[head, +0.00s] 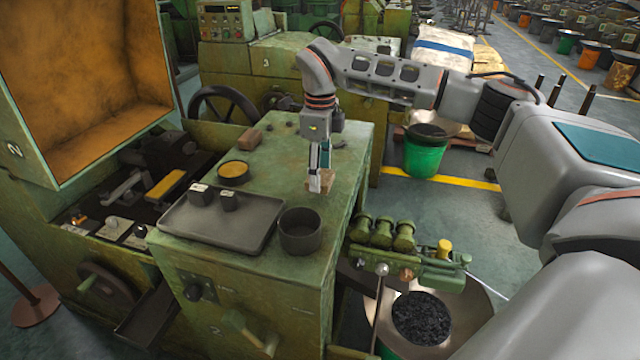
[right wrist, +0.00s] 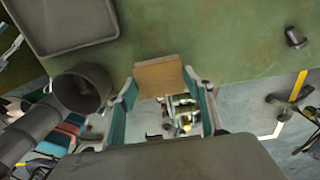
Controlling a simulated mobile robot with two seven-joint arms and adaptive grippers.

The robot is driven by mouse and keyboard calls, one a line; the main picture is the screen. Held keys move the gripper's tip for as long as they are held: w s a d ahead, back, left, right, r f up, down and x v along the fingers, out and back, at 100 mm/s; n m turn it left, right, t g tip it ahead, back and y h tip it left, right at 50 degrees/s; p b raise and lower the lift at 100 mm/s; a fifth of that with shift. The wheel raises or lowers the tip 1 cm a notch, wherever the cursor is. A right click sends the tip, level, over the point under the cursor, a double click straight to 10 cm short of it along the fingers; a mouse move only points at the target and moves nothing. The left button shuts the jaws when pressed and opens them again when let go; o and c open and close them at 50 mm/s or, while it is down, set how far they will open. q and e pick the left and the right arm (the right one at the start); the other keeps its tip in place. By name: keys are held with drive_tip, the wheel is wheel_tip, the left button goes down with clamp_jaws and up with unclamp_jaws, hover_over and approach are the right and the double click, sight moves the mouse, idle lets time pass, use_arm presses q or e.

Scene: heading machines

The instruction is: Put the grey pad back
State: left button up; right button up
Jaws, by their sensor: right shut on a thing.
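My right gripper (head: 320,184) points down above the front right part of the green machine top (head: 285,165). It is shut on a small flat block (head: 326,178), which looks tan-brown rather than grey. In the right wrist view the block (right wrist: 158,76) sits between the two teal fingertips (right wrist: 160,92), near the machine top's edge. I cannot tell whether it touches the top. No clearly grey pad shows elsewhere. A reddish-brown block (head: 249,138) lies farther back on the top. My left gripper is not in view.
A green bucket (head: 425,155) stands on the floor to the right.

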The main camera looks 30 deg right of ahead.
drive_tip(key=shift+f, duration=1.9)
drive_tip(key=shift+f, duration=0.1)
drive_tip(key=o, duration=1)
drive_tip(key=shift+f, duration=0.1)
wheel_tip(320, 180, up, 12)
drive_tip(key=shift+r, duration=0.2)
